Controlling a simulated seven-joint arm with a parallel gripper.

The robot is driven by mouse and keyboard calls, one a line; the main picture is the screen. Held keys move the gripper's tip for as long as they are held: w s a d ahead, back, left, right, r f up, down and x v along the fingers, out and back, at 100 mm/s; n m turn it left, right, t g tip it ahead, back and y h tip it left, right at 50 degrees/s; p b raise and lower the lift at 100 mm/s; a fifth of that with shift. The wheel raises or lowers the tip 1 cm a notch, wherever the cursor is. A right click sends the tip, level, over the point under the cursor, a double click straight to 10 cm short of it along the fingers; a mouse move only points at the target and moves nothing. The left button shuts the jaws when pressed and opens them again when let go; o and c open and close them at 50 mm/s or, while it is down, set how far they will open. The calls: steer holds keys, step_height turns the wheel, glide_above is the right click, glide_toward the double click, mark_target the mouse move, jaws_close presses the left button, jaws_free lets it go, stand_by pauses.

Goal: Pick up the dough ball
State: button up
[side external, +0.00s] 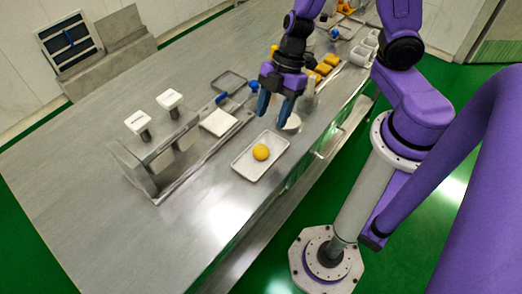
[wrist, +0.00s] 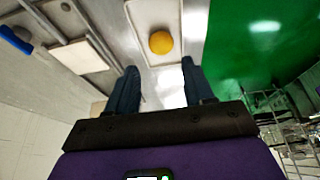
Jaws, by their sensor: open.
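The dough ball (side external: 261,152) is a round yellow-orange ball. It lies on a shallow white tray (side external: 243,170) on the metal table. My gripper (side external: 274,108) is open and empty, above the table and behind the tray in the side view. In the wrist view the dough ball (wrist: 160,42) shows ahead of my gripper (wrist: 158,75), roughly midway between the two blue fingers and apart from them. The tray (wrist: 185,22) is partly cut off at the top edge of the wrist view.
A metal stand with two white-topped plungers (side external: 168,98) stands left of the tray. A white square plate (side external: 218,122) and a blue-handled tool (side external: 236,92) lie behind. Yellow pieces (side external: 324,68) and white containers (side external: 362,50) are at the back right. The front left tabletop is clear.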

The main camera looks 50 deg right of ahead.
mark_target(259, 157)
steer(key=shift+x, duration=5)
steer(key=shift+a+r, duration=0.1)
steer(key=shift+a, duration=0.1)
steer(key=c, duration=0.7)
